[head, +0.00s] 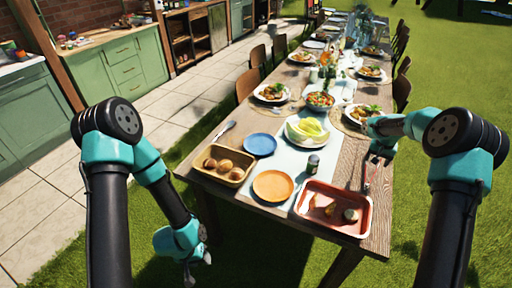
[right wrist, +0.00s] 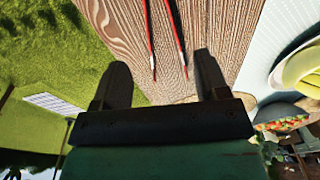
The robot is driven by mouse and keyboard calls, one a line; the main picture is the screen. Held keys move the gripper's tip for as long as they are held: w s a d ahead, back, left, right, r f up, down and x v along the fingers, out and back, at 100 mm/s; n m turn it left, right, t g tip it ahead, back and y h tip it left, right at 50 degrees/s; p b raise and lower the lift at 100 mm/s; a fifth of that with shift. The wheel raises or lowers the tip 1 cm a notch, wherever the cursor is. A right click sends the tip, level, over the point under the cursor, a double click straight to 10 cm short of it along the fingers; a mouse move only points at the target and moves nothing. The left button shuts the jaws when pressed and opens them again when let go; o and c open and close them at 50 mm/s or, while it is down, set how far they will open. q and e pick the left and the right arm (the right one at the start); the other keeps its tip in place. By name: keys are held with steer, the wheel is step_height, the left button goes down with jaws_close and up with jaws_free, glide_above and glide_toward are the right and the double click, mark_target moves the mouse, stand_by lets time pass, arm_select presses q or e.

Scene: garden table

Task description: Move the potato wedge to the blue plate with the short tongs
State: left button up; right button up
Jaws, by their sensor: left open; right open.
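The red tray (head: 325,229) stands at the table's near right corner. It holds a few small pieces of food, one a yellowish wedge (head: 330,209) that looks like the potato wedge. The blue plate (head: 260,145) lies empty to the left, farther back. Red tongs (head: 366,179) lie on the wood right of the tray; their two red arms (right wrist: 150,35) show in the right wrist view. My right gripper (head: 381,157) is open near the tongs' far end, its fingers (right wrist: 163,78) apart and empty. My left gripper (head: 199,254) is open and empty, low beside the table's left side.
An orange plate (head: 273,186) lies left of the tray. A basket of round brown items (head: 208,174) stands at the near left corner. A small jar (head: 313,165), a cabbage plate (head: 307,138) and a silver utensil (head: 224,131) are close by. Set plates fill the table farther back.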

mark_target(368, 176)
steer(key=shift+f, duration=0.1)
steer(key=shift+w+d+f, duration=0.1)
steer(key=shift+w+f, duration=0.05)
steer(key=shift+f, duration=1.3)
steer(key=shift+w+d+f, duration=0.1)
steer(key=shift+f, duration=1.4)
steer(key=shift+w+f, duration=0.15)
steer(key=shift+f, duration=1.3)
steer(key=c, duration=0.7)
steer(key=shift+r, duration=0.1)
step_height(368, 176, up, 12)
